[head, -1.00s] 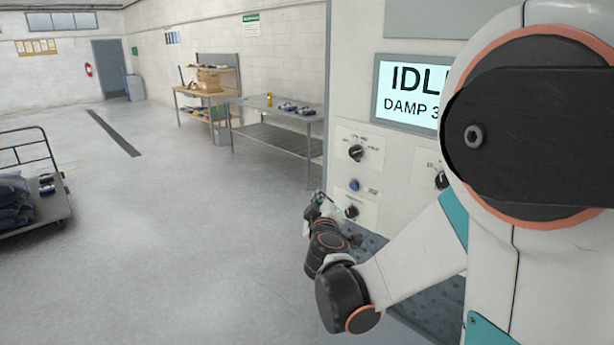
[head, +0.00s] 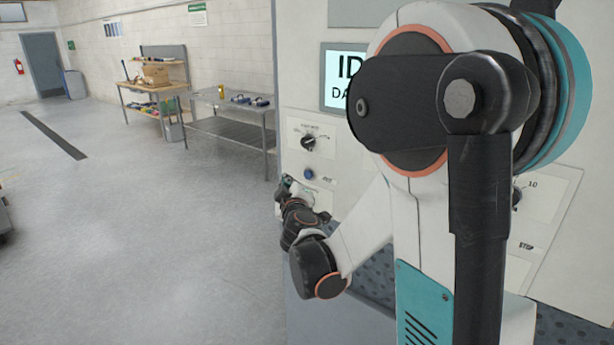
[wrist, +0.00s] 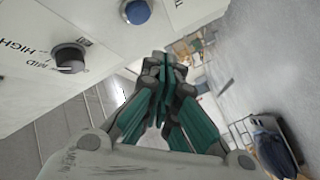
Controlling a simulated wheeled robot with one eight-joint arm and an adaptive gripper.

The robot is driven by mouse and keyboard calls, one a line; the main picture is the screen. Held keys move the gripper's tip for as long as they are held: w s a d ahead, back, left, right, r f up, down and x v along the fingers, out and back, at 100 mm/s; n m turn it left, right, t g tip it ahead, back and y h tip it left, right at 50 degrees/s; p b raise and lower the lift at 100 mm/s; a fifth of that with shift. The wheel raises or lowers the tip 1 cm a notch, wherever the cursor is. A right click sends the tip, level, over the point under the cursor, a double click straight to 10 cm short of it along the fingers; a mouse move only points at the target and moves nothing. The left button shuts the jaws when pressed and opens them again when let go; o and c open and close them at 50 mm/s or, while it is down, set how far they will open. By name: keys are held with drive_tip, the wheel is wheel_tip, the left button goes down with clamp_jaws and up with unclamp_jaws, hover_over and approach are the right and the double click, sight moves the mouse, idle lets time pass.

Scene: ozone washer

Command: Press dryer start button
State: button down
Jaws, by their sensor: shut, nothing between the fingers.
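The blue button also shows at the top of the wrist view (wrist: 137,12). My gripper (head: 284,184) is small and partly hidden, just below and left of that button. In the wrist view my gripper (wrist: 165,65) is shut and empty, apart from the button. I see no readable start label.
A black knob (head: 308,142) sits above the button; a knob (wrist: 68,57) also shows in the wrist view. A metal table (head: 235,100) stands beyond the machine.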

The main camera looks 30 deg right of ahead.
drive_tip(key=shift+w+d, duration=0.3)
drive_tip(key=shift+d, duration=0.5)
drive_tip(key=shift+w+d, duration=0.25)
drive_tip(key=shift+d, duration=0.55)
drive_tip(key=shift+d, duration=0.1)
drive_tip(key=shift+w+d+b, duration=0.15)
drive_tip(key=shift+d+b, duration=0.15)
drive_tip(key=shift+b, duration=0.05)
drive_tip(key=shift+w+d, duration=0.15)
drive_tip(key=shift+d, duration=0.35)
idle(1.0)
drive_tip(key=shift+a, duration=0.1)
drive_tip(key=shift+s+a, duration=0.3)
drive_tip(key=shift+a, duration=0.5)
drive_tip(key=shift+a, duration=0.1)
drive_tip(key=a, duration=0.1)
drive_tip(key=s+a, duration=0.1)
drive_tip(key=a, duration=0.1)
drive_tip(key=a+b, duration=0.1)
drive_tip(key=shift+s+a, duration=0.25)
drive_tip(key=shift+s, duration=0.1)
